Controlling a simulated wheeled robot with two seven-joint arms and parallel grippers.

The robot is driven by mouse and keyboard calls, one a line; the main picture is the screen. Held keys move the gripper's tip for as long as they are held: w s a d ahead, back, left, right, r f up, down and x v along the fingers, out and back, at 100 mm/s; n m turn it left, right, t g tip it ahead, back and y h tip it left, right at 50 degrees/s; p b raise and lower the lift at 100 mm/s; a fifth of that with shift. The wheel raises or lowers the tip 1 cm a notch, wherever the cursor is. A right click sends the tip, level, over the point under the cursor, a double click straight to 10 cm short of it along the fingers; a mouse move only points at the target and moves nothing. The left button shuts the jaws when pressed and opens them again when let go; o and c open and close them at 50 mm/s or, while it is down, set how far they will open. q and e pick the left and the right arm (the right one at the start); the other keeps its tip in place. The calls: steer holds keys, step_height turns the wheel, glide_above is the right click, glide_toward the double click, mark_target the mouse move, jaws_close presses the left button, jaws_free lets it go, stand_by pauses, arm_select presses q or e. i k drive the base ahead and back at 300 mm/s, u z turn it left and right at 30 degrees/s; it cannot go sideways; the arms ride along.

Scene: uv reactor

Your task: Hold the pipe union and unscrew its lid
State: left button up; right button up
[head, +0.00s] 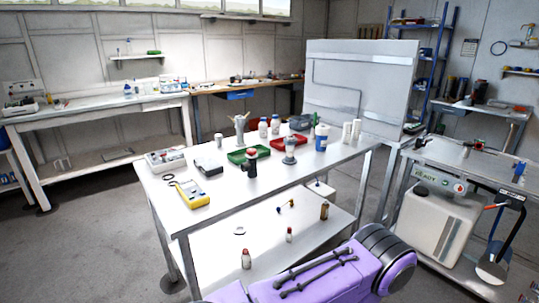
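On the white table (225,189) in front of me stand two small fittings. Either may be the pipe union; at this size I cannot tell which, and no lid seam is clear. A purple arm part of mine crosses the bottom of the head view. No gripper fingers show, and nothing is seen touching either fitting.
Small bottles stand on the lower shelf (262,254). A bench with a white tank (436,218) is at the right. Open floor lies at the left.

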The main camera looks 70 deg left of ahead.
mark_target(289, 159)
steer(key=u, duration=1.9)
